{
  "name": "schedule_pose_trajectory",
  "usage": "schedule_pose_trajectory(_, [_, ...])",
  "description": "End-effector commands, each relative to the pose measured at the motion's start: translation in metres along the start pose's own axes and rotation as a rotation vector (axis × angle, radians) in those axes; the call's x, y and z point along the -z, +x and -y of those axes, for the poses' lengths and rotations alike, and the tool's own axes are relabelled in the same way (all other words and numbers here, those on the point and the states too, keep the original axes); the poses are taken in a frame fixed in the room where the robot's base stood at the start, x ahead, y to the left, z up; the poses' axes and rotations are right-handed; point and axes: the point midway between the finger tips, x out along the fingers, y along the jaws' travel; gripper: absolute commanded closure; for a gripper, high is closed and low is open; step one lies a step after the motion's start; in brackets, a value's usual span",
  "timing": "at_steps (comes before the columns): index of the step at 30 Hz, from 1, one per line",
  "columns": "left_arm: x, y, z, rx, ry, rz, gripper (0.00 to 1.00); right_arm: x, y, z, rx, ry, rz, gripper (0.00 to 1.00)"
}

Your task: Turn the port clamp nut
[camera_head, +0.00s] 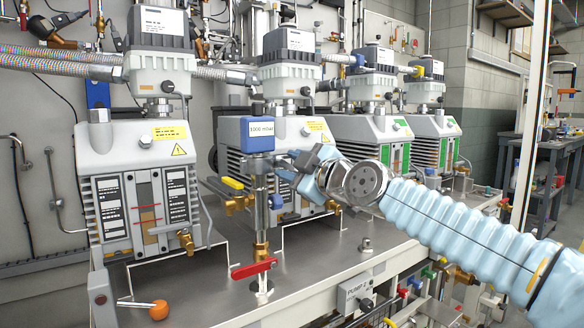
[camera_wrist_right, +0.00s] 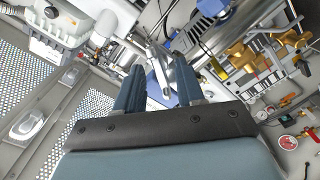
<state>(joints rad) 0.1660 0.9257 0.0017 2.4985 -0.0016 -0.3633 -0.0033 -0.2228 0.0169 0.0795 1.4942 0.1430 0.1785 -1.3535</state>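My right gripper (camera_head: 284,166) reaches in from the right to the metal pipe stem (camera_head: 260,190) under the blue gauge (camera_head: 257,134). In the right wrist view its two blue fingers (camera_wrist_right: 162,74) stand apart. A silver elongated metal part (camera_wrist_right: 160,66) shows in the gap between the fingers, and I cannot tell whether they touch it. The port clamp nut cannot be told apart clearly from the metal fittings at the stem, where my fingers partly cover the view. My left gripper is not in view.
A white pump (camera_head: 138,185) stands to the left and several more stand behind my arm. A red valve handle (camera_head: 254,268) sits low on the stem. An orange knob (camera_head: 158,310) is at the front left.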

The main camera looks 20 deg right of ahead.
Motion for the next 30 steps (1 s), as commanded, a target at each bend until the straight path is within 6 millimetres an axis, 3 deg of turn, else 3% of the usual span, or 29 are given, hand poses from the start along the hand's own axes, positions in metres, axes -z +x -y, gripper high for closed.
schedule_pose_trajectory(12, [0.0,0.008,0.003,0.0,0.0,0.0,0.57,0.0,-0.016,0.001,0.0,0.0,0.0,0.62])
schedule_pose_trajectory(24, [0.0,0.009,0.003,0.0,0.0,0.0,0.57,0.0,-0.019,0.0,0.0,0.001,0.0,0.62])
schedule_pose_trajectory(30, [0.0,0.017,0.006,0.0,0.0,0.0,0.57,-0.001,-0.036,0.002,0.0,0.0,-0.001,0.62])
